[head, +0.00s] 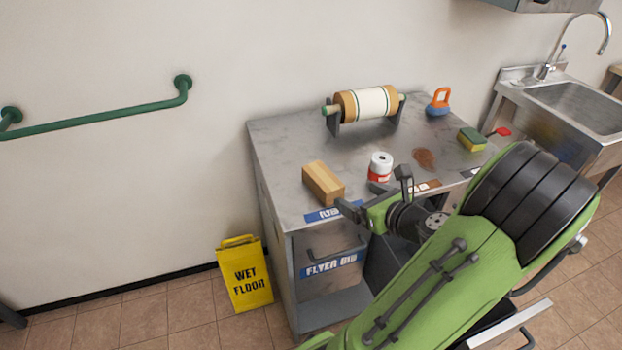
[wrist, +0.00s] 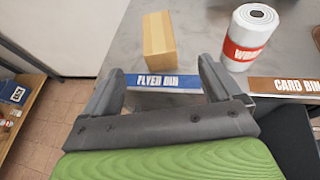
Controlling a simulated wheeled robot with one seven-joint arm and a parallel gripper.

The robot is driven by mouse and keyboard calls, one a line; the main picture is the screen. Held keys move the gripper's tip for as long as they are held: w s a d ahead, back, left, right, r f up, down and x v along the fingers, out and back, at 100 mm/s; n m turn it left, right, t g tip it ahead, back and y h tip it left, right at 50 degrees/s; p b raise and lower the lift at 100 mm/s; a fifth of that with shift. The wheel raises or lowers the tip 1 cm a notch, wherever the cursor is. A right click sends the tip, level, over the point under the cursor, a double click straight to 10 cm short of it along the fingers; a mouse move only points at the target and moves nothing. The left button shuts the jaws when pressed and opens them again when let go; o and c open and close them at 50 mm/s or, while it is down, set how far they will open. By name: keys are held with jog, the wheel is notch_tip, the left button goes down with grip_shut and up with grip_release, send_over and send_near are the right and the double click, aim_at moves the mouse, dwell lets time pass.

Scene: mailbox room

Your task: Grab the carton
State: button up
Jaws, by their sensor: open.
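The carton is a small tan box (head: 323,183) lying near the front left corner of the metal counter. In the wrist view the carton (wrist: 159,41) stands beyond the fingertips, roughly centred between them, with a gap. My gripper (head: 372,196) is open and empty at the counter's front edge, to the right of the carton in the head view. In the wrist view my gripper (wrist: 163,75) has its two dark fingers spread apart. No finger touches the carton.
A white and red wipes canister (head: 380,167) stands right of the carton. The metal counter (head: 285,150) also holds a paper roll on a stand (head: 366,104), a sponge (head: 471,139) and a brown spill (head: 425,159). A yellow wet floor sign (head: 245,275) stands left of the counter.

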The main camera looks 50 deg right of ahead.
aim_at(331, 184)
jog(key=b+x, duration=0.1)
jog(key=x, duration=0.4)
jog(key=b+x, duration=0.2)
jog(key=x, duration=0.3)
jog(key=b+x, duration=0.2)
jog(key=x, duration=0.3)
jog(key=shift+a+f, duration=0.25)
jog(key=shift+s+r, duration=0.1)
jog(key=c, duration=1)
jog(key=shift+r, duration=0.1)
jog(key=shift+c, duration=0.2)
notch_tip(331, 184, up, 10)
jog(key=p, duration=0.5)
jog(key=shift+p, duration=0.3)
